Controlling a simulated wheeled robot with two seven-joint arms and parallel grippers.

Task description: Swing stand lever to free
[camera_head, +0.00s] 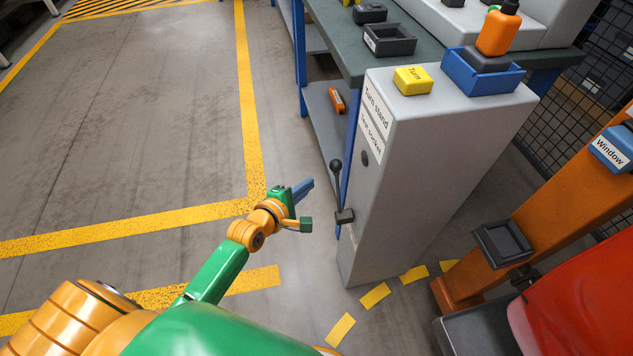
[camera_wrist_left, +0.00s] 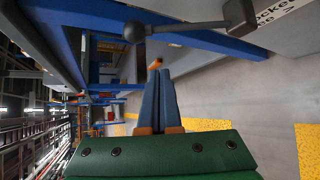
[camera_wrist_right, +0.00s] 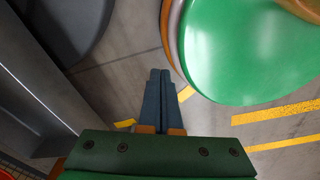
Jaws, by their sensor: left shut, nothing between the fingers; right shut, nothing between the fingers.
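The stand lever is a thin rod with a dark ball knob (camera_head: 336,165), pointing up from a dark hub (camera_head: 344,216) on the side of the grey turn stand (camera_head: 372,220). My left gripper (camera_head: 309,186) is shut and empty, left of the lever and apart from it. In the left wrist view the ball knob (camera_wrist_left: 134,32) is beyond the shut fingertips (camera_wrist_left: 157,68), slightly left of them, and the rod runs right to the hub. No "free" mark is readable. My right gripper (camera_wrist_right: 160,75) is shut and empty, low over the floor; the head view does not show it.
On the stand are a yellow "Turn" block (camera_head: 413,80) and a blue tray (camera_head: 484,78) holding an orange-and-dark tool. A workbench (camera_head: 350,45) stands behind. An orange post (camera_head: 560,215) with a dark tray stands at right. Floor at left is clear.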

